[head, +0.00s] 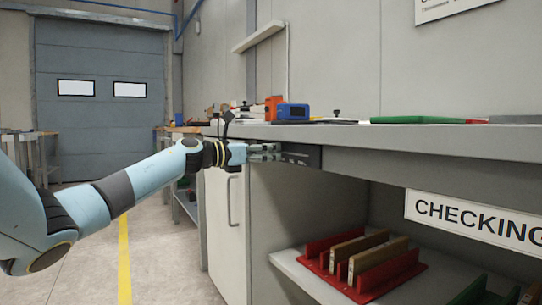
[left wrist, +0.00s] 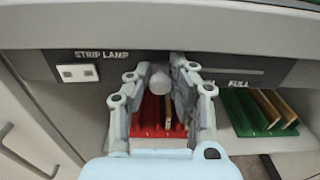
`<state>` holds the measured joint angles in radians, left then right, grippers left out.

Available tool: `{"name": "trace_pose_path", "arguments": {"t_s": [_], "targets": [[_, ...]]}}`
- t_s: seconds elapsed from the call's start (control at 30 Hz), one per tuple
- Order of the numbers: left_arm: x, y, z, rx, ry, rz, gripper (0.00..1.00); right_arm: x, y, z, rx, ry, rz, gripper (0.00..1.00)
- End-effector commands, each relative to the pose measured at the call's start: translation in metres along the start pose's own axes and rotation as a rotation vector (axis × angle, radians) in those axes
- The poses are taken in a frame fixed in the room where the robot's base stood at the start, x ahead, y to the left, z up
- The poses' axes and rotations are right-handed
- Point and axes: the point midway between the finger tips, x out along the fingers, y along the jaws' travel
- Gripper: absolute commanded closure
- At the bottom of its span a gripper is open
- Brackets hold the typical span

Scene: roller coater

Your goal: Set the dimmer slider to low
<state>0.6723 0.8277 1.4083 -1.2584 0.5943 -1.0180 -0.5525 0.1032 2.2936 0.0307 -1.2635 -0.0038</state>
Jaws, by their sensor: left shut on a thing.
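The dimmer slider is on a dark panel (left wrist: 118,64) under the bench's front edge; the panel also shows in the head view (head: 303,156). Its pale round knob (left wrist: 159,82) sits between the fingers of my left gripper (left wrist: 160,74), which is shut on it. In the head view my left gripper (head: 266,151) is at the panel's left part. The slider's slot (left wrist: 232,71) runs right of the knob, toward the word FULL. The label left of FULL is mostly hidden by a finger. My right gripper is not in view.
A white switch (left wrist: 77,73) sits under the words STRIP LAMP at the panel's left. A red rack (head: 364,278) and a green rack (left wrist: 252,112) stand on the shelf below. A cabinet door (head: 226,232) is left of the shelf. Tools lie on the benchtop (head: 420,131).

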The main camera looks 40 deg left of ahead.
Motion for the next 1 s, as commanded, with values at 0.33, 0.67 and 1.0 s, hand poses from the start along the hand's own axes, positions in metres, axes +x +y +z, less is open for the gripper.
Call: {"name": "trace_pose_path", "arguments": {"t_s": [0.33, 0.67, 1.0], "targets": [[-0.001, 0.002, 0.001, 0.002, -0.002, 0.007, 0.58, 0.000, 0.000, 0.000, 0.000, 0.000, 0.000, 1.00], [-0.017, 0.003, -0.001, 0.006, 0.003, 0.007, 0.58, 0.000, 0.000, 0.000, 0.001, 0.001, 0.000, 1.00], [-0.062, 0.002, 0.000, 0.005, 0.000, 0.005, 0.58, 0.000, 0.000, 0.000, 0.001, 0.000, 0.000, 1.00]]}}
